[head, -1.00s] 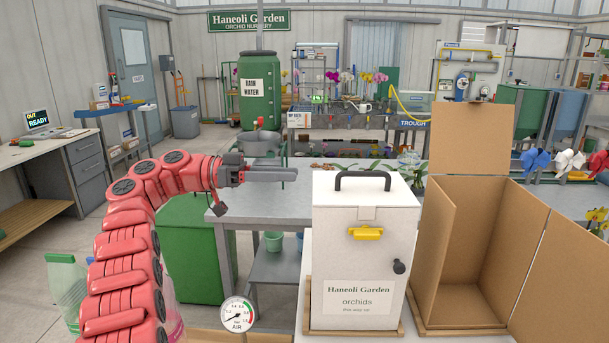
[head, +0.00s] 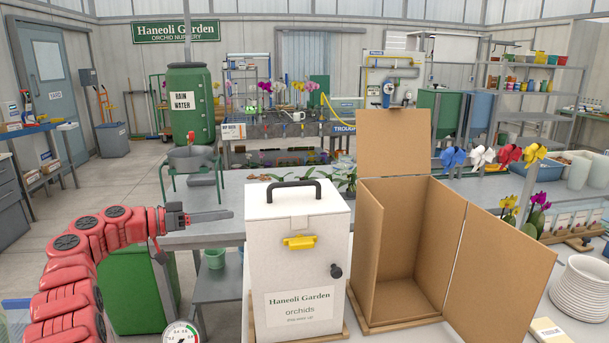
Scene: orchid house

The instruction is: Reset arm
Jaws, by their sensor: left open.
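My left gripper (head: 208,216) is at the end of the red arm on the left side of the head view. It points right, in front of the grey metal table, with nothing seen between its fingers. It is open, though the gap is hard to make out from the side. It is apart from the white orchid box (head: 297,260), which stands upright to its right with a black handle and a yellow latch. My right gripper is not in view.
An open cardboard box (head: 400,240) stands right of the white box, its flaps spread up and right. A white ribbed pot (head: 580,287) is at the right edge. A green bin (head: 138,290) stands below my left arm. The grey table (head: 225,205) lies behind.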

